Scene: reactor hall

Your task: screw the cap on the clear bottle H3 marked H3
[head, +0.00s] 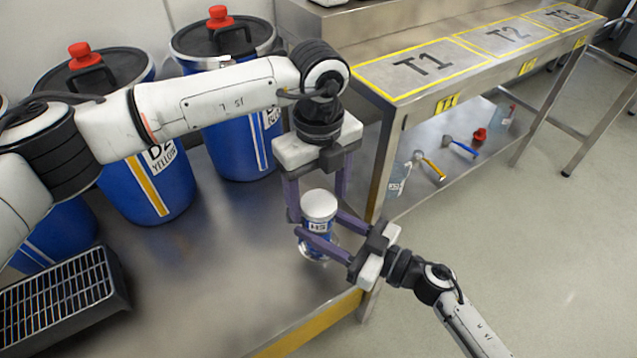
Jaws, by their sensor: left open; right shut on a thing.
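The bottle marked H3 (317,228) stands upright near the bench's right edge, with a blue-and-white label on its body. A white cap (319,203) sits on its top; I cannot tell how tightly it is seated. My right gripper (322,229) comes in from the right and is shut on the bottle's body, one finger crossing in front of it. My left gripper (317,203) points down from above. It is open, with its fingers on either side of the cap and apart from it. The bottle's lower part is partly hidden by the right finger.
Blue drums with red-knobbed lids (236,130) stand behind my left arm. A black grated tray (62,305) lies at lower left. A steel table (440,75) marked T1, T2 and T3 stands right, with tools and another bottle (397,178) on its lower shelf. The bench's middle is clear.

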